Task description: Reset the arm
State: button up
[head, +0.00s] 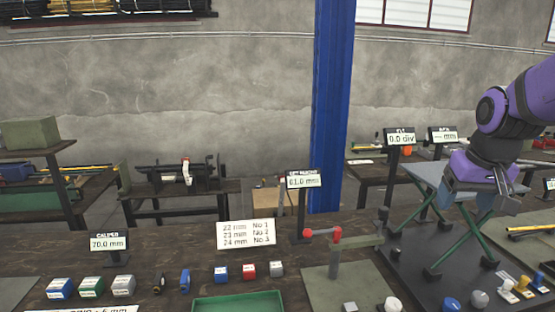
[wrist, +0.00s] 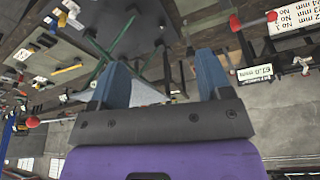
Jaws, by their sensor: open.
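My purple arm reaches in from the upper right of the head view. My gripper (head: 474,203) points down above the right part of the bench, beside a grey-topped stand with crossed green legs (head: 450,247). In the wrist view, the two blue fingers of my gripper (wrist: 163,75) are spread wide apart with nothing held between them. The green legs show beyond the fingers in the wrist view (wrist: 112,45).
A red-ended lever fixture (head: 340,240) stands left of the stand. Several small blocks (head: 248,271) and a green tray (head: 238,303) are further left. Display posts (head: 304,181) and a blue pillar (head: 331,110) rise behind. Knobs (head: 480,298) sit at the front right.

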jog(key=s+a+r+n+t, duration=0.1)
jog(key=s+a+r, duration=0.1)
jog(key=s+a, duration=0.2)
jog(key=s+a+r+n+t, duration=0.1)
jog(key=s+a+r, duration=0.2)
jog(key=s, duration=0.6)
jog(key=shift+a+y, duration=0.3)
jog(key=shift+a, duration=0.5)
jog(key=shift+w+r, duration=0.1)
dwell(1.7)
